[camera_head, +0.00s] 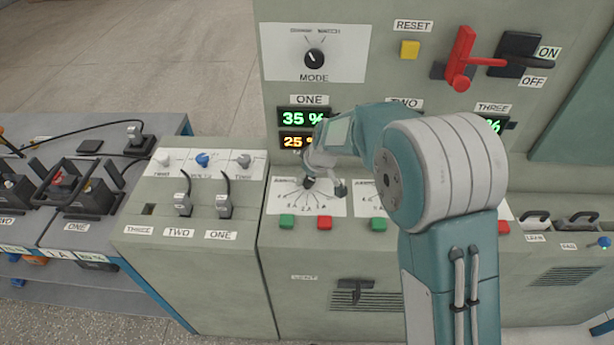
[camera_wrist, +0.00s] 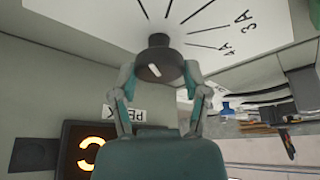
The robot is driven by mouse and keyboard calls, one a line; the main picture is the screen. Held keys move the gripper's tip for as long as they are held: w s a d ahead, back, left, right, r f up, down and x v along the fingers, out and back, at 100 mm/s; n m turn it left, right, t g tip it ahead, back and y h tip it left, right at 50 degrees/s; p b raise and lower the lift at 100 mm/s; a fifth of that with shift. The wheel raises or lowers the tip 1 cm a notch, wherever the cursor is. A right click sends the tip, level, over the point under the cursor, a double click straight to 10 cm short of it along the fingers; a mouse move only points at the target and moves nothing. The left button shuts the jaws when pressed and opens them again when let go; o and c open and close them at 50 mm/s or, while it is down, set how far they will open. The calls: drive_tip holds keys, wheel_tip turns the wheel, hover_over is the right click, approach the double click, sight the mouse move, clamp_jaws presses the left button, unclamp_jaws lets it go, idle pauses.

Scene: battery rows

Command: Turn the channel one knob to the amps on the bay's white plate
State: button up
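The channel one knob (camera_head: 309,183) is a dark round knob on a white dial panel under the ONE displays. In the wrist view the knob (camera_wrist: 158,62) sits between the two fingers of my gripper (camera_wrist: 158,78), which appear to touch both its sides. In the head view my gripper (camera_head: 322,180) is at this dial and partly hides it. Dial lines and the marks 3A and 4A show in the wrist view; the pointer's setting cannot be read. At bay ONE on the left bench, a small white plate (camera_head: 92,257) has lettering too small to read surely.
The channel one display (camera_head: 302,118) reads 35 %, with an orange figure below. Green (camera_head: 287,221) and red (camera_head: 324,222) buttons sit just under the dial. A MODE knob (camera_head: 314,58), a yellow RESET button (camera_head: 410,49) and a red lever (camera_head: 462,58) are above. My arm hides channel two's display.

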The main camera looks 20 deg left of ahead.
drive_tip(key=shift+s+d+f+m, duration=0.15)
drive_tip(key=shift+m, duration=0.25)
drive_tip(key=shift+d+m+t+h, duration=0.1)
drive_tip(key=shift+m+t+h, duration=0.3)
drive_tip(key=shift+m, duration=0.85)
drive_tip(key=shift+m+t+h, duration=0.3)
drive_tip(key=shift+m+h, duration=0.2)
drive_tip(key=shift+m, duration=0.75)
drive_tip(key=shift+s, duration=0.1)
drive_tip(key=shift+f, duration=0.1)
drive_tip(key=o, duration=1.1)
drive_tip(key=shift+o, duration=0.2)
drive_tip(key=shift+r, duration=0.2)
drive_tip(key=shift+r, duration=0.25)
drive_tip(key=v, duration=1.1)
